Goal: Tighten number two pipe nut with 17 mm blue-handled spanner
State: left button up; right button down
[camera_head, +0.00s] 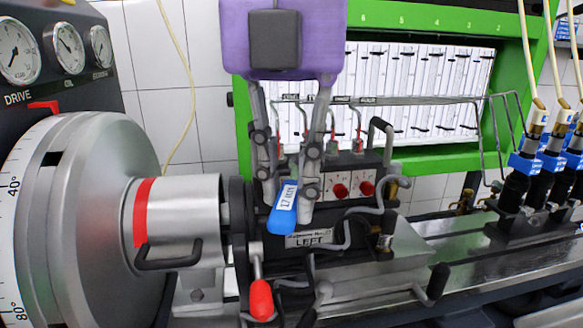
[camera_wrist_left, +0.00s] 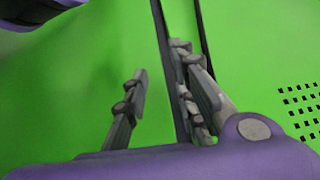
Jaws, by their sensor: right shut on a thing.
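My right gripper (camera_head: 288,198) reaches down from the top middle of the head view with a purple body. Its two fingers are shut on a spanner with a blue handle (camera_head: 283,212) and a white label that seems to read 17 mm. The handle slants toward the viewer in front of the pump (camera_head: 340,185). The spanner's head is hidden behind the handle and fingers. Thin pipes with fittings (camera_head: 358,142) rise from the pump top; I cannot tell which nut is number two. My left gripper (camera_wrist_left: 160,88) shows only in the left wrist view, open and empty.
A large grey drive wheel (camera_head: 95,180) stands at left below dials. A green frame (camera_head: 420,18) with measuring tubes stands behind. Blue-banded injectors (camera_head: 530,160) are at right. A green panel (camera_wrist_left: 80,70) fills the left wrist view.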

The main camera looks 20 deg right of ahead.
pick_arm(q)
jog(key=shift+s, duration=0.4)
pick_arm(e)
jog(key=shift+s+a, duration=0.15)
jog(key=shift+s, duration=0.05)
pick_arm(q)
jog(key=shift+w, duration=0.15)
pick_arm(e)
jog(key=shift+r, duration=0.1)
